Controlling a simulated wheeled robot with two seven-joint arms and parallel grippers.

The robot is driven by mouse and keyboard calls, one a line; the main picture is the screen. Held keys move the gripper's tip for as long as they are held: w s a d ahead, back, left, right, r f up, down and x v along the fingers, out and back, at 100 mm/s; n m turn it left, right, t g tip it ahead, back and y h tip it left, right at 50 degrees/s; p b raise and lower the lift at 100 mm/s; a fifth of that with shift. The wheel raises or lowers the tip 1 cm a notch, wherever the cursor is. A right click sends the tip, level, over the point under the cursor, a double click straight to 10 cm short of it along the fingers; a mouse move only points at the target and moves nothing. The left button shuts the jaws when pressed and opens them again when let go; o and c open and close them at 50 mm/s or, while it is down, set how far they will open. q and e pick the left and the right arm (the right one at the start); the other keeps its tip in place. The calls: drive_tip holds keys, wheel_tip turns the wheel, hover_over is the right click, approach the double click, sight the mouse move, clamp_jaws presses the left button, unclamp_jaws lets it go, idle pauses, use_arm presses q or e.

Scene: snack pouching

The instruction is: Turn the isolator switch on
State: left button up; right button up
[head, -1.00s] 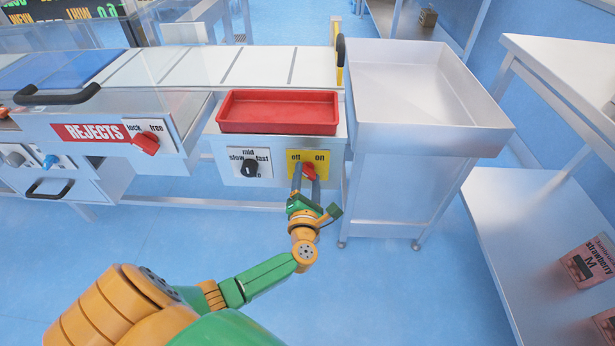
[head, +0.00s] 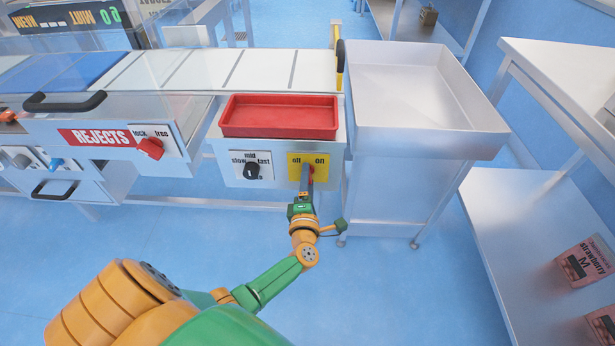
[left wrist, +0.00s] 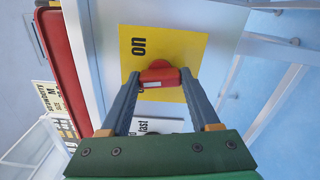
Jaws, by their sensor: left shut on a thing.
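The isolator switch is a red knob (left wrist: 160,75) on a yellow plate (left wrist: 188,50) marked "off" and "on". In the head view the yellow plate (head: 296,159) is on the front of the steel housing, below the red tray, and my gripper hides most of the knob (head: 311,169). My left gripper (head: 307,174) reaches up to the plate from below. In the left wrist view my left gripper (left wrist: 160,80) is shut on the knob, one finger on each side. A white mark shows on the knob, and "off" is hidden there. My right gripper is not in view.
A black speed knob (head: 251,170) sits just left of the plate. A red tray (head: 280,116) lies above it. Further left is the red lock/free knob (head: 151,147) beside the REJECTS label. A steel bin (head: 420,90) stands close on the right. The floor in front is clear.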

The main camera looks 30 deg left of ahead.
use_arm(q)
drive_tip(key=m+p, duration=0.2)
drive_tip(key=m, duration=0.9)
drive_tip(key=shift+f, duration=0.1)
idle(0.5)
drive_tip(key=o, duration=1.4)
drive_tip(key=shift+c, duration=0.2)
drive_tip(key=p+v, duration=0.2)
drive_tip(key=v, duration=0.5)
drive_tip(key=shift+s, duration=0.1)
